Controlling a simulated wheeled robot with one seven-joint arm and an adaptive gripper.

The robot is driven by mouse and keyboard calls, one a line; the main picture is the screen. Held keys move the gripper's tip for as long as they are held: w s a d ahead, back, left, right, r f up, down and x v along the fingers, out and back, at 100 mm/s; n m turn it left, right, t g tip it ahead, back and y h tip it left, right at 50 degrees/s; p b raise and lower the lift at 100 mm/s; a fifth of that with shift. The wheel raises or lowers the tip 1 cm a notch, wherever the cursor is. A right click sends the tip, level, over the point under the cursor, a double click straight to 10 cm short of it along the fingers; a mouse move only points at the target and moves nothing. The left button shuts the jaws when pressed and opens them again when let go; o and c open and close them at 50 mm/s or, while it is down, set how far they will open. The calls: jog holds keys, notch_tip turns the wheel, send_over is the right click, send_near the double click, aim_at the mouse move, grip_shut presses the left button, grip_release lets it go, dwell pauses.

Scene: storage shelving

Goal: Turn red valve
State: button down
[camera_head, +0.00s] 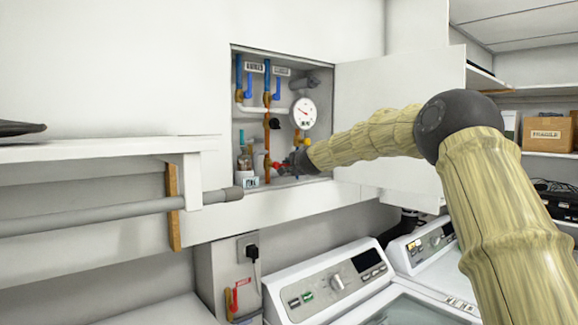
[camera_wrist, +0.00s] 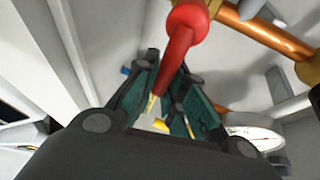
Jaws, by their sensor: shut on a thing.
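The red valve handle (camera_head: 276,165) is low inside the open wall cabinet, among pipes. My gripper (camera_head: 290,164) reaches into the cabinet from the right and is at the handle. In the wrist view the red handle (camera_wrist: 178,45) runs down from the top between the green-padded fingers of my gripper (camera_wrist: 168,80). The fingers are shut on the handle. The head view shows the fingers too small to make out their hold, and my arm hides the cabinet's lower right part.
A round white gauge (camera_head: 303,113) and a copper pipe (camera_head: 267,130) are close by. The open cabinet door (camera_head: 395,105) stands behind my arm. Bottles (camera_head: 245,160) stand at the cabinet's left. A grey rail (camera_head: 120,215) and washing machines (camera_head: 335,280) are below.

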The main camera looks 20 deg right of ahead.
jog(key=shift+d, duration=0.25)
jog(key=c, duration=1.9)
grip_release()
jog(key=shift+f, duration=0.1)
jog(key=o, duration=0.4)
jog(key=shift+s+d, duration=0.15)
jog(key=shift+d, duration=0.1)
jog(key=shift+a, duration=0.5)
jog(key=v, duration=1.2)
jog(key=shift+d, duration=0.4)
